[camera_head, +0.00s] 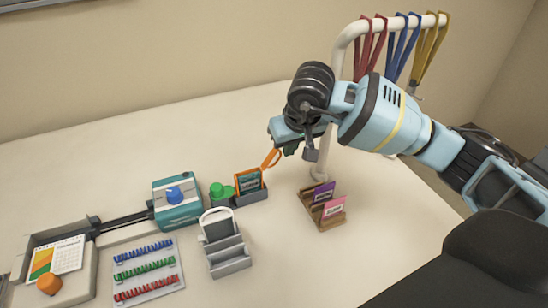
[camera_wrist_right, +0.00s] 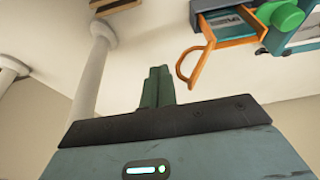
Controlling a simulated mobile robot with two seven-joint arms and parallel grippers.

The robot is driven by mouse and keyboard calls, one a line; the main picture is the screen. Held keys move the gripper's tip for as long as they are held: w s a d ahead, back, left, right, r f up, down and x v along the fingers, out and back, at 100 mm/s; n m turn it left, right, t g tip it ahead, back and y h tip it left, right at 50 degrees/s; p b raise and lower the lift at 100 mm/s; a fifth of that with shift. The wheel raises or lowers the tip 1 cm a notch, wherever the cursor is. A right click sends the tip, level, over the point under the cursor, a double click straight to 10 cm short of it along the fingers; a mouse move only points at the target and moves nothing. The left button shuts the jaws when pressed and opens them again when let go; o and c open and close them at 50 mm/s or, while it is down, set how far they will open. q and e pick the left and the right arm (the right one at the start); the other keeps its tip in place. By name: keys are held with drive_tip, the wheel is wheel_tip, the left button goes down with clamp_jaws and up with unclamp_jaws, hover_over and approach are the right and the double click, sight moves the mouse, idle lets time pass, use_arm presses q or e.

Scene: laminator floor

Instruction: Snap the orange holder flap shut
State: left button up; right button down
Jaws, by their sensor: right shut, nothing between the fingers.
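The orange holder (camera_head: 237,178) stands upright in a grey base and holds a teal card (camera_head: 249,182). Its orange flap (camera_head: 271,158) stands open, tilted up and out to the right. In the right wrist view the flap (camera_wrist_right: 203,62) is an open orange frame sticking out from the holder. My right gripper (camera_head: 290,150) is just right of the flap, above the table. Its green fingers (camera_wrist_right: 158,75) are together and empty, with a visible gap between them and the flap in the wrist view. My left gripper is not in view.
A green knob (camera_head: 217,189) sits left of the holder, then a teal box with a blue dial (camera_head: 175,193). A wooden rack (camera_head: 327,221) with cards stands to the right. A white pipe stand (camera_head: 341,55) with hanging lanyards rises behind my right arm.

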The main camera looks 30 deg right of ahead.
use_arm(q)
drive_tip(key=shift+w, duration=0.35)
use_arm(e)
drive_tip(key=shift+a, duration=0.1)
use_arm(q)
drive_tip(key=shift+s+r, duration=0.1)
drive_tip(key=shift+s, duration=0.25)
use_arm(e)
drive_tip(key=shift+a, duration=0.8)
